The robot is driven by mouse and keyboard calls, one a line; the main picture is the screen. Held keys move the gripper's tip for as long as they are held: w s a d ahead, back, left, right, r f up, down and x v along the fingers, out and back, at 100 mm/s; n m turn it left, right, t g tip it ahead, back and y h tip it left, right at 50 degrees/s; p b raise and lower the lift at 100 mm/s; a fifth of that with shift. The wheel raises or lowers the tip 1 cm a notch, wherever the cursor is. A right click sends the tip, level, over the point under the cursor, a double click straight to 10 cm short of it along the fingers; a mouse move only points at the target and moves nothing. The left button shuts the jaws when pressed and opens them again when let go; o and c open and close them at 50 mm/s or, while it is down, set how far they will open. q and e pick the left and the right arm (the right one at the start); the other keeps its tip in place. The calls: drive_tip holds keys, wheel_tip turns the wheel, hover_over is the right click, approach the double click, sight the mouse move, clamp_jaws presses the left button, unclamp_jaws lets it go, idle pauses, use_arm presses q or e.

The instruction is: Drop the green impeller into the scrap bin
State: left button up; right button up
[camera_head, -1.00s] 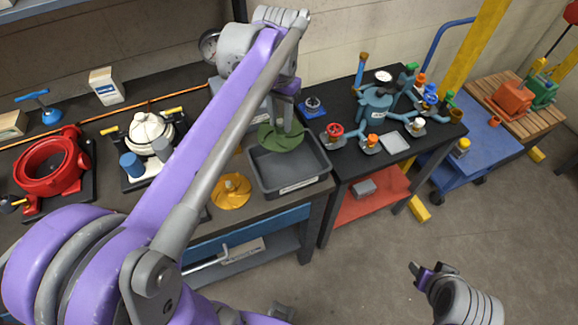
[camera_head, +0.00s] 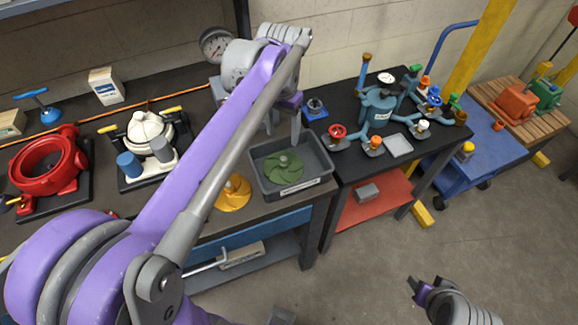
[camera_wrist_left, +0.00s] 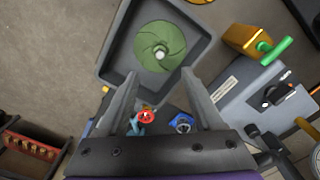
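The green impeller (camera_head: 284,168) lies flat inside the grey scrap bin (camera_head: 322,184), on the bin floor. In the left wrist view the green impeller (camera_wrist_left: 160,47) shows whole, with the bin's rim (camera_wrist_left: 118,40) around it. My left gripper (camera_head: 284,128) is above the back part of the bin, apart from the impeller. In the left wrist view its two fingers (camera_wrist_left: 160,98) are spread with nothing between them. My right gripper (camera_head: 428,284) hangs over the floor at the lower right, away from the bench, with its fingers apart and empty.
A yellow-orange impeller (camera_head: 233,193) lies on the bench left of the bin, partly behind my arm. A red pump housing (camera_head: 45,165) and a white-domed motor (camera_head: 147,130) stand further left. A black table with a blue valve vessel (camera_head: 379,108) stands right of the bin.

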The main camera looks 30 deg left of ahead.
use_arm(q)
wheel_tip(320, 180, up, 11)
drive_tip(key=shift+p, duration=0.45)
use_arm(e)
drive_tip(key=shift+w+r, duration=0.2)
drive_tip(key=shift+r, duration=0.35)
use_arm(q)
drive_tip(key=shift+f, duration=0.2)
use_arm(e)
drive_tip(key=shift+s, duration=0.1)
